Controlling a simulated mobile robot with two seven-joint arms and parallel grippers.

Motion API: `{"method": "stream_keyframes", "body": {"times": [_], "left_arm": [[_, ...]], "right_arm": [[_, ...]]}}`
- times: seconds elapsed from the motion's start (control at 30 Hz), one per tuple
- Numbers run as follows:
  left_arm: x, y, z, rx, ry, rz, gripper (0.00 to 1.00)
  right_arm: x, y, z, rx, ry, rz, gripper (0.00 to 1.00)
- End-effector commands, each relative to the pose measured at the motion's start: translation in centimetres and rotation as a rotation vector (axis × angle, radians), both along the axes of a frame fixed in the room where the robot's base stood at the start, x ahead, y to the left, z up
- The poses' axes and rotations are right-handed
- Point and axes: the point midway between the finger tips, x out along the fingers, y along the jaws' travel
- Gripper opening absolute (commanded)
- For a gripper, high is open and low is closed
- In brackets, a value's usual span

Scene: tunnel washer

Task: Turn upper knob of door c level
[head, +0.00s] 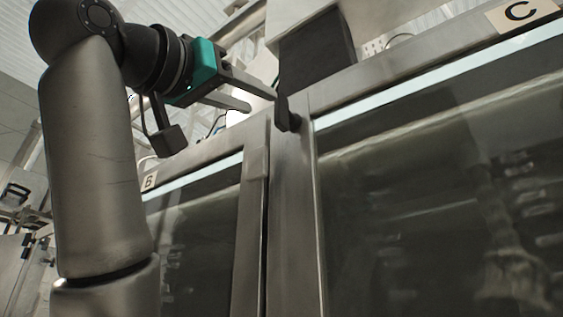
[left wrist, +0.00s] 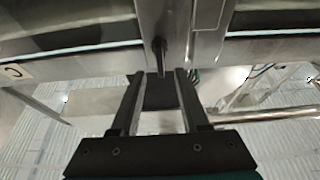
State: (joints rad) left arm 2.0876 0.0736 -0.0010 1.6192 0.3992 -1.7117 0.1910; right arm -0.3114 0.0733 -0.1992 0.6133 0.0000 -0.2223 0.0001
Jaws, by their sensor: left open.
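Door C (head: 430,180) is a metal-framed door with a dark glass pane, at the right of the head view. Its upper knob (head: 287,115) is a small black handle on the metal frame near the door's upper left corner. The knob looks roughly upright, not level. My left gripper (head: 262,99) is open, just left of the knob, its fingers pointing at it. In the left wrist view the knob (left wrist: 160,55) shows between and just beyond the two fingertips (left wrist: 159,74); I cannot tell whether they touch it. My right gripper is not in view.
Door B, with its label (head: 149,182), lies left of door C behind my left arm. The C label (head: 521,12) is on the top frame. A dark box (head: 317,55) stands above the doors. Pipes and cables run behind the top edge.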

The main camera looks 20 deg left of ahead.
Motion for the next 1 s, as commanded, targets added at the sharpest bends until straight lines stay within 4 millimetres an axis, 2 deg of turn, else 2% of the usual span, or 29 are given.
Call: {"method": "stream_keyframes", "body": {"times": [0.03,0.2,0.4,0.6,0.87,1.0], "left_arm": [[1.1,-0.4,0.7,0.002,0.006,-0.001,0.45],[4.0,-1.5,2.0,0.001,0.005,-0.001,0.45],[6.2,-2.3,2.9,0.002,0.003,0.000,0.45],[7.1,-2.6,3.1,0.002,0.002,0.000,0.45],[7.2,-2.6,3.1,0.001,0.001,0.000,0.45],[7.2,-2.6,3.1,0.001,0.001,0.000,0.30]], "right_arm": [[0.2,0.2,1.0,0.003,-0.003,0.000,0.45],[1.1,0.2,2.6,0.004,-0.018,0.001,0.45],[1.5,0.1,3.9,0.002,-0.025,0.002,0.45],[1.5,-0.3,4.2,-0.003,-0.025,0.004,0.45],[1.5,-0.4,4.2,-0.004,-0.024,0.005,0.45],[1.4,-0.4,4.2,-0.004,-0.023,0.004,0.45]]}}
